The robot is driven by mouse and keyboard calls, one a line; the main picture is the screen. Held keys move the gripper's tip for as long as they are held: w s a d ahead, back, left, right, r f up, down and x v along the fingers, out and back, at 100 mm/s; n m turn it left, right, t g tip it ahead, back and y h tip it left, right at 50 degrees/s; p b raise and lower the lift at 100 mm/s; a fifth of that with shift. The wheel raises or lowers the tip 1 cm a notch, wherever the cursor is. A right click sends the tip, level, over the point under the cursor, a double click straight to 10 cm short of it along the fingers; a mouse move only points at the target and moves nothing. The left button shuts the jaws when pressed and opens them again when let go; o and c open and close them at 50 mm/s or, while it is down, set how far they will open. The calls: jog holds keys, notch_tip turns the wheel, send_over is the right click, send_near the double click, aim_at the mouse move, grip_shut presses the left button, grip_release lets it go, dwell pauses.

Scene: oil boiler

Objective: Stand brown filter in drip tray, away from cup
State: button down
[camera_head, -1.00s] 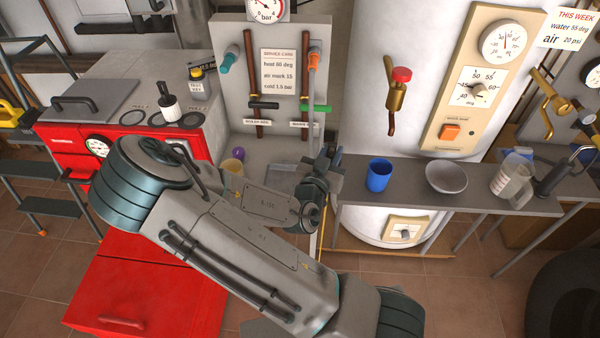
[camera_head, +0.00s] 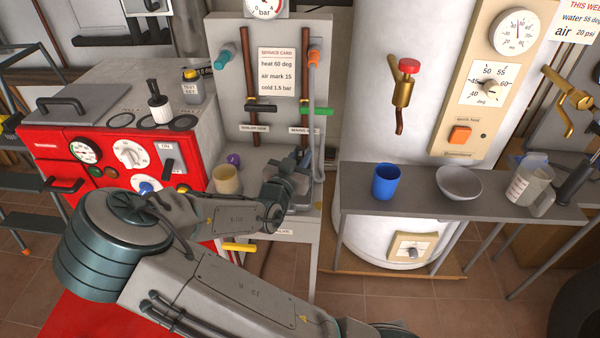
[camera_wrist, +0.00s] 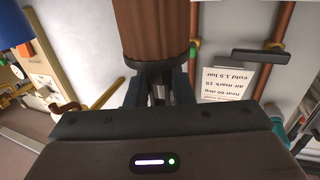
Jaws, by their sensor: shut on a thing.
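The brown filter (camera_wrist: 155,30) shows in the wrist view as a ribbed brown cylinder with a dark end cap. My gripper (camera_wrist: 160,88) is shut on it at the capped end. In the head view my gripper (camera_head: 296,172) is in front of the lower right of the service panel, and the filter is hidden there. A beige cup (camera_head: 227,179) stands left of my gripper, beside a purple knob. My arm covers much of the grey surface there, and I cannot make out the drip tray's edges.
A blue cup (camera_head: 385,182), a grey bowl (camera_head: 459,183) and a clear jug (camera_head: 529,181) stand on the grey shelf (camera_head: 420,210) at right. Pipes and a grey hose (camera_head: 312,100) run down the service panel (camera_head: 276,72). The red boiler (camera_head: 120,160) is at left.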

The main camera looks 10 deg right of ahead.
jog(key=shift+f+b, duration=1.6)
jog(key=shift+f, duration=0.35)
jog(key=shift+f, duration=0.1)
jog(key=shift+f, duration=0.15)
jog(key=c, duration=1.3)
grip_release()
jog(key=shift+r, duration=0.2)
jog(key=shift+s+a, duration=0.15)
jog(key=shift+s, duration=0.05)
jog(key=p+v, duration=0.1)
jog(key=v, duration=1)
jog(key=shift+s+a, duration=0.15)
jog(key=shift+s, duration=0.1)
